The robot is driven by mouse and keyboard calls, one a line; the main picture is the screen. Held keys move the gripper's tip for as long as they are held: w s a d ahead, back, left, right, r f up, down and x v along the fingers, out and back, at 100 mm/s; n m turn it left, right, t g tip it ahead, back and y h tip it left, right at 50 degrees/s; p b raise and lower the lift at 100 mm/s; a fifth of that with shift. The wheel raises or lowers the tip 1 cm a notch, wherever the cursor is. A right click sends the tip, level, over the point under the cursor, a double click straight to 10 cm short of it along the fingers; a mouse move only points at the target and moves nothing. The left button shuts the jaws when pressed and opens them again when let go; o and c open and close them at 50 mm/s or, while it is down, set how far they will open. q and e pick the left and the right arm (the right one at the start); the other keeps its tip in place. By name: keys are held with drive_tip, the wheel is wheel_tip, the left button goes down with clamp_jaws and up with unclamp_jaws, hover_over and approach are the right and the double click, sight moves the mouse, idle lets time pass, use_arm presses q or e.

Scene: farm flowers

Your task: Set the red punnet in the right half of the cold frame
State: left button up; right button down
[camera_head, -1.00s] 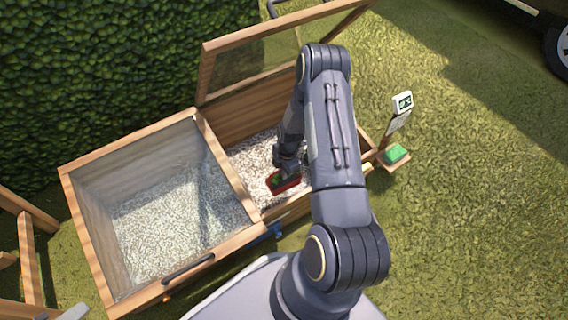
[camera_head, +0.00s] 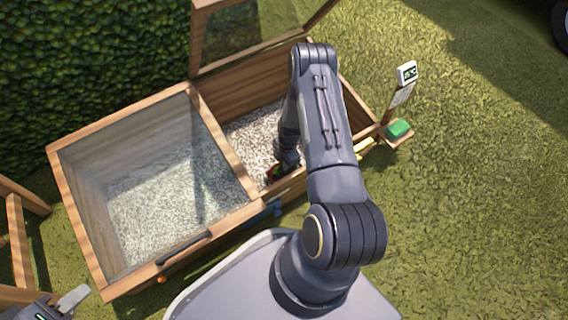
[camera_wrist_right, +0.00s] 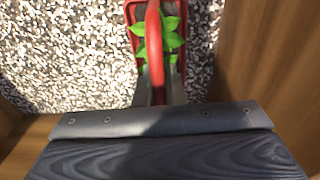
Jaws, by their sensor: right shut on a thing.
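The red punnet (camera_wrist_right: 130,14) shows in the right wrist view with green leaves and a red handle arching over it. My right gripper (camera_wrist_right: 158,92) is shut on the handle. In the head view the punnet (camera_head: 273,172) is mostly hidden by my right arm, low inside the right half of the cold frame (camera_head: 253,187), near its front wall. Whether it touches the gravel, I cannot tell. The right half's lid (camera_head: 196,45) stands open; the left half's glass lid (camera_head: 150,165) is shut. My left gripper (camera_head: 72,298) is at the lower left edge, its jaws unclear.
White gravel (camera_head: 248,140) covers the right half's floor, bounded by wooden walls. A signpost (camera_head: 407,75) and a green block on a small wooden ledge (camera_head: 397,130) stand just right of the frame. A hedge is behind; grass lies to the right.

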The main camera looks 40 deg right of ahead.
drive_tip(key=c, duration=1.5)
unclamp_jaws()
drive_tip(key=r+p, duration=0.1)
drive_tip(key=r, duration=0.3)
drive_tip(key=d+r+p, duration=0.1)
drive_tip(key=r+p, duration=0.1)
drive_tip(key=r, duration=0.1)
drive_tip(key=r+p, duration=0.2)
drive_tip(key=r, duration=0.2)
drive_tip(key=shift+s+d+r, duration=0.1)
drive_tip(key=shift+d+r, duration=0.1)
drive_tip(key=shift+r, duration=0.1)
drive_tip(key=s+a+r+m+t, duration=0.15)
drive_tip(key=a+r+m, duration=0.3)
drive_tip(key=r, duration=0.95)
drive_tip(key=a+r+m+t, duration=0.25)
drive_tip(key=r+m, duration=0.25)
drive_tip(key=r, duration=1)
drive_tip(key=s+a+r+m, duration=0.3)
drive_tip(key=s+a, duration=0.1)
drive_tip(key=s, duration=0.2)
drive_tip(key=s+a+r+m+t+y, duration=0.1)
drive_tip(key=s+a+r+m, duration=0.2)
drive_tip(key=s+a, duration=0.1)
drive_tip(key=s+a+r+m+y, duration=0.1)
drive_tip(key=s+a+r+m, duration=0.2)
drive_tip(key=s, duration=0.4)
drive_tip(key=shift+s+a+r, duration=0.3)
drive_tip(key=shift+a+r, duration=0.1)
drive_tip(key=shift+r, duration=0.15)
